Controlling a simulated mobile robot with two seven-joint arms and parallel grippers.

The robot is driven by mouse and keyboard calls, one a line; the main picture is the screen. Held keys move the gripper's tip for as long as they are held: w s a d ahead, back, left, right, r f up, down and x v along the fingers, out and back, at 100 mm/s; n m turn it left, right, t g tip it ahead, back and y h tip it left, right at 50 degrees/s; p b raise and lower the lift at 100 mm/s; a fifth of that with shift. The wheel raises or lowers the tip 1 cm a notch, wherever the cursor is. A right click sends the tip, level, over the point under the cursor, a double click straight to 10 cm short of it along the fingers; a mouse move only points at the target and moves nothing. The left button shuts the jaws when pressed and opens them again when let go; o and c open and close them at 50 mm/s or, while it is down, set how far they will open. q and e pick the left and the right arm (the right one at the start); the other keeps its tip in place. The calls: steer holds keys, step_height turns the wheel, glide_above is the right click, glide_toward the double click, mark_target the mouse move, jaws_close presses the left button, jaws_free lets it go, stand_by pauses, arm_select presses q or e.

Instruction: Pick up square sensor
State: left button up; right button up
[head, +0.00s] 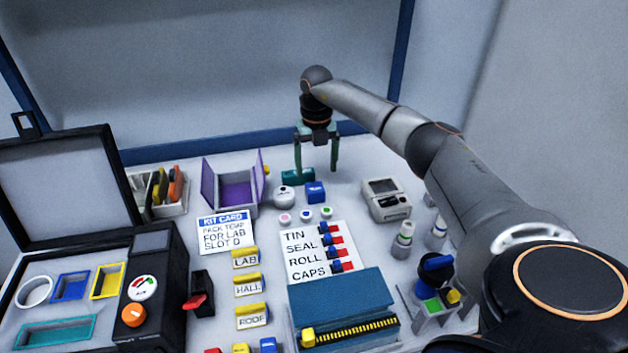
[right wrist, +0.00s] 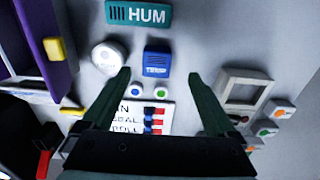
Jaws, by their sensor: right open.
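The square sensor is a small blue block (head: 316,192) marked TEMP, lying on the table towards the back. It also shows in the right wrist view (right wrist: 157,62), just beyond and between the fingertips. My right gripper (head: 316,168) is open and empty, pointing down above the table near the blue sensor, apart from it. Its two dark green fingers (right wrist: 158,76) spread wide in the right wrist view. Beside the sensor are a round white sensor (head: 284,195) and a long teal HUM sensor (head: 299,177). My left gripper is not in view.
A purple open box (head: 237,192) stands left of the sensors; a grey device (head: 386,200) stands right. Small buttons (head: 306,214) and a TIN/SEAL/ROLL/CAPS card (head: 300,245) lie in front. An open dark case (head: 158,265) with coloured slots fills the left.

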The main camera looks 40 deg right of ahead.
mark_target(315, 187)
step_height(315, 187, down, 2)
steer(key=shift+f, duration=0.2)
steer(key=f, duration=0.1)
steer(key=f+b, duration=0.2)
steer(key=f, duration=0.1)
steer(key=shift+s+a+f, duration=0.1)
steer(key=shift+s+a, duration=0.05)
steer(key=shift+a, duration=0.2)
steer(key=shift+f, duration=0.45)
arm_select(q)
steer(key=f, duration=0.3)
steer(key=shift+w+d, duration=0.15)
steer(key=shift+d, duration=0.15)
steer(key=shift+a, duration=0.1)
arm_select(e)
steer(key=shift+r, duration=0.1)
steer(key=c, duration=1.4)
steer(key=shift+o, duration=0.2)
